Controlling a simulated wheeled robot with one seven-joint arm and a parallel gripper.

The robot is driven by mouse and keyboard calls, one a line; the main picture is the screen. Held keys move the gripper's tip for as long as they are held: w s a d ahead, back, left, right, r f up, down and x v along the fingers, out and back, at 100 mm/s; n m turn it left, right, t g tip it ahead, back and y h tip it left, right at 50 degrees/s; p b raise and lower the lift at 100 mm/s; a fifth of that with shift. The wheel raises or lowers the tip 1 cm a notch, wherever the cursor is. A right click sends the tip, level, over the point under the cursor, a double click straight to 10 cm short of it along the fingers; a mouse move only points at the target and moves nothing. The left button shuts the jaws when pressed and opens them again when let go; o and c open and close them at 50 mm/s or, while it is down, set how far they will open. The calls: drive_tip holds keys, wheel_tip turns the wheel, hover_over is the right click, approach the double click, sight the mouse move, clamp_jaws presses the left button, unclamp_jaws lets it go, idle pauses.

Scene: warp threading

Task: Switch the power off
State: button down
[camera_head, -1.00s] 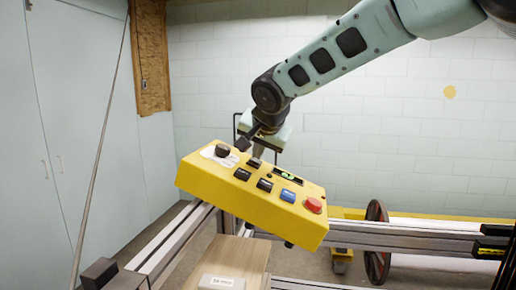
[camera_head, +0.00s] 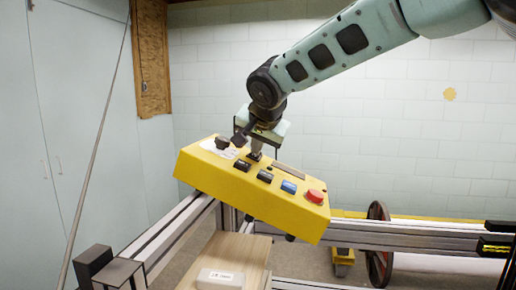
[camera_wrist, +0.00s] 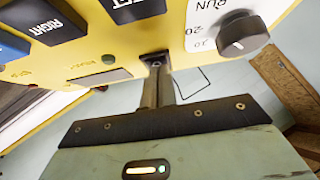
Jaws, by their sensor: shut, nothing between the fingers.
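A yellow control box (camera_head: 250,190) is tilted at the centre of the head view. It carries a black rotary knob (camera_wrist: 243,38) marked RUN, several dark push buttons (camera_head: 265,176), a blue button (camera_head: 289,187) and a red button (camera_head: 315,196). In the wrist view, a small dark green lamp (camera_wrist: 108,59) sits beside a dark rectangular window (camera_wrist: 98,77). My gripper (camera_wrist: 155,62) is shut and empty. Its fingertips are at the panel face, between the knob and the window, and hide what lies under them. I cannot tell whether they touch, nor make out a power switch.
Metal frame rails (camera_head: 430,236) run right of the box. A wooden board (camera_head: 240,250) with a small labelled white block (camera_head: 220,279) lies below it. A dark wheel (camera_head: 378,245) stands right. The space above the box's right end is clear.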

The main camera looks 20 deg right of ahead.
drive_tip(key=shift+r, duration=0.1)
drive_tip(key=shift+w+d+r+p, duration=0.3)
drive_tip(key=shift+w+d+p, duration=0.05)
drive_tip(key=shift+w+d, duration=0.15)
